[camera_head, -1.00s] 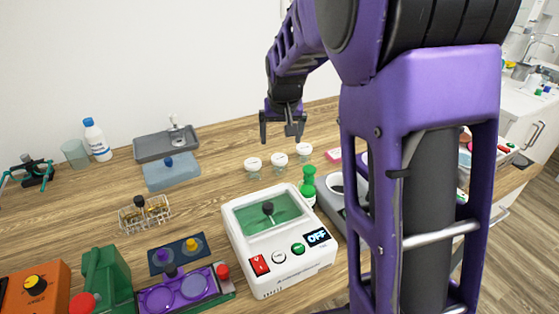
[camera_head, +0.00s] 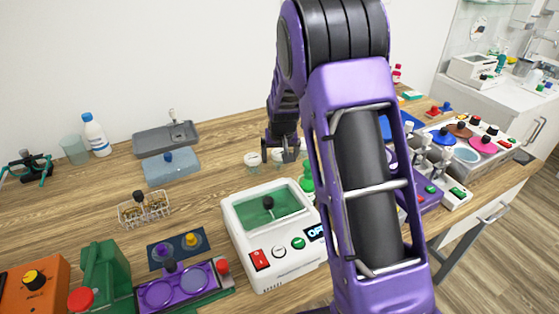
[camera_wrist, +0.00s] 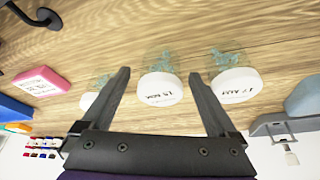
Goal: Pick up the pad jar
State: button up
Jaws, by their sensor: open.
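Three small clear jars with white lids stand in a row on the wooden bench. In the wrist view these are a right jar (camera_wrist: 238,84), a middle jar (camera_wrist: 161,89) and a left jar (camera_wrist: 88,100) partly behind a finger. Lid lettering is too small to read surely, so I cannot tell which is the pad jar. My gripper (camera_wrist: 159,73) is open and empty, the middle jar showing between its fingers. In the head view my gripper (camera_head: 279,158) is at the row; the left jar (camera_head: 252,161) shows, and my arm hides part of the row.
A white device with a green window (camera_head: 268,230) stands in front of the jars. A pink box (camera_wrist: 43,82) lies beyond the left jar in the wrist view.

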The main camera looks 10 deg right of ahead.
jog(key=shift+c, duration=0.3)
jog(key=c, duration=1.4)
